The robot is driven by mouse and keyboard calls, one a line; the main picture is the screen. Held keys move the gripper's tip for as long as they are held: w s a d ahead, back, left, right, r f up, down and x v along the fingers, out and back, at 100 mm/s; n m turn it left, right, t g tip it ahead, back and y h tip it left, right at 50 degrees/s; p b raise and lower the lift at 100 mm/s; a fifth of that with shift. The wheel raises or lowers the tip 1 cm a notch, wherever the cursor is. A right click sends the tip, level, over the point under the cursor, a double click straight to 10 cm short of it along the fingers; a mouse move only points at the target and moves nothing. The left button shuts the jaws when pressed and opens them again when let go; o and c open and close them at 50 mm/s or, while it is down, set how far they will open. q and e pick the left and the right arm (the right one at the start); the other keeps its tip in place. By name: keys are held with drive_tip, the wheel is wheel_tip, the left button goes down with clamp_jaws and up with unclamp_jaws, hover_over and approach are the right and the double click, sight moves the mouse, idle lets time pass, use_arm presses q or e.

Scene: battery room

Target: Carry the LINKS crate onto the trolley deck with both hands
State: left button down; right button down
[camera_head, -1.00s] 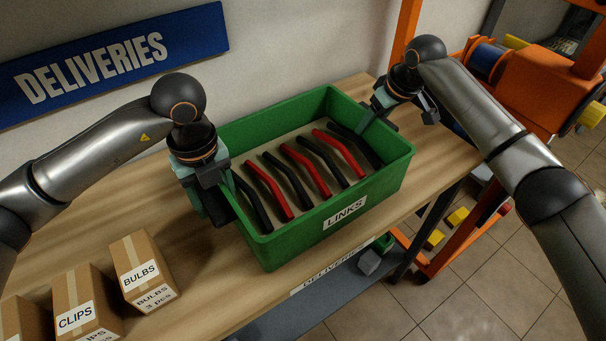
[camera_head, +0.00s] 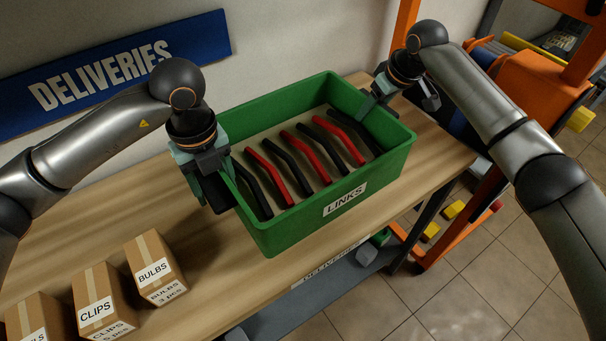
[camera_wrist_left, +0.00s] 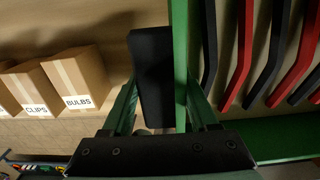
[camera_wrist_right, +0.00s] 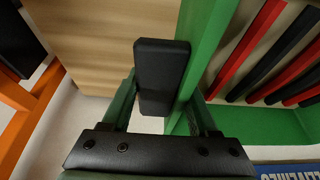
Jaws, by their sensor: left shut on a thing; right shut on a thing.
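The green LINKS crate (camera_head: 290,232) is over the wooden table and looks about level. Several red and black bent bars lie inside it. My left gripper (camera_head: 222,188) is shut on the crate's left wall, which also shows in the left wrist view (camera_wrist_left: 180,60). My right gripper (camera_head: 372,100) is shut on the opposite wall, seen in the right wrist view (camera_wrist_right: 205,50). The crate's underside is hidden, so I cannot tell how far it is from the tabletop. I cannot make out the trolley deck for sure.
Cardboard boxes marked BULBS (camera_head: 155,268) and CLIPS (camera_head: 102,300) stand on the table (camera_head: 215,285) at front left. A blue DELIVERIES sign (camera_head: 110,75) is on the wall behind. Orange framework (camera_head: 440,250) stands right of the table, with tiled floor in front.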

use_arm(q)
drive_tip(key=shift+s+r, duration=0.1)
drive_tip(key=shift+r, duration=0.05)
use_arm(e)
drive_tip(key=shift+s+r, duration=0.1)
drive_tip(key=shift+r, duration=0.1)
idle(0.3)
